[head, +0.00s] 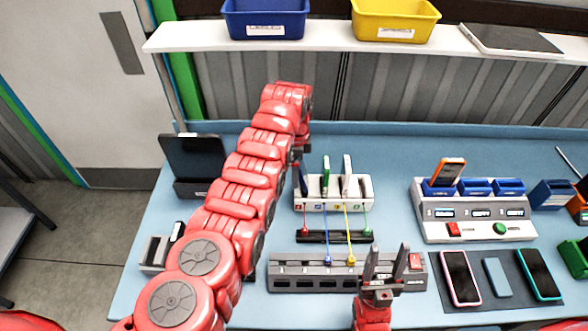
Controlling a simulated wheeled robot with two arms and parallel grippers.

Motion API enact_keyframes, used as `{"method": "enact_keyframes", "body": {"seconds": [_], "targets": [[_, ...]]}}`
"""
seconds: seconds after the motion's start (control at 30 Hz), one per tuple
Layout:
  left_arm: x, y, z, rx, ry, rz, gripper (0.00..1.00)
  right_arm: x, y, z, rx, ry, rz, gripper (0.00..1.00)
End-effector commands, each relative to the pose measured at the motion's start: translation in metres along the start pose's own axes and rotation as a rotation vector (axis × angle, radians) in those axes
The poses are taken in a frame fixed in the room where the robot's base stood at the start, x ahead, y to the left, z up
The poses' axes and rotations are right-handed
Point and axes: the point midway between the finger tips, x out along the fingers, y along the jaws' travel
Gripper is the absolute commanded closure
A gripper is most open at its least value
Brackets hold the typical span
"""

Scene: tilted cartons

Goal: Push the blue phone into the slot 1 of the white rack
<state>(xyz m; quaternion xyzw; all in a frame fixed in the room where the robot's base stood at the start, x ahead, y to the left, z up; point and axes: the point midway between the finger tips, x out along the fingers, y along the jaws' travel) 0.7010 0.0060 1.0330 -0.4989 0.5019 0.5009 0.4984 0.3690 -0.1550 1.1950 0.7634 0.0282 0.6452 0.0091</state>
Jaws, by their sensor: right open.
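The white rack (335,207) stands on the blue table with several slots and colored labels along its front. A narrow dark blue thing, apparently the blue phone (303,183), stands at the leftmost slot, slightly tilted; how deep it sits I cannot tell. My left gripper (298,155) is just above and behind it, small and partly hidden by its red arm; I cannot tell whether they touch. My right gripper (385,264) is open and empty, fingers pointing away, over the grey long block in front.
A green (326,174) and a white upright item (347,175) stand in the rack. Colored cables run from the rack to the grey block (320,284). A charging station (470,228) and a mat with phones (507,296) are at right. A black stand (194,158) is at left.

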Motion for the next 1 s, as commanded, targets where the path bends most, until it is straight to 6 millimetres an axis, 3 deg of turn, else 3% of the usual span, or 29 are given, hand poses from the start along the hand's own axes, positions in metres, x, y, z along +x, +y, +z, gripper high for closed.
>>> {"method": "enact_keyframes", "body": {"seconds": [0.6,1.0], "targets": [[-0.043,-0.002,0.001,-0.001,0.0,-0.005,1.0,0.006,0.0,-0.001,0.0,0.0,0.0,0.5],[-0.045,-0.002,0.003,-0.006,-0.002,-0.004,1.0,0.007,0.0,-0.001,0.0,0.0,0.0,0.5]]}}
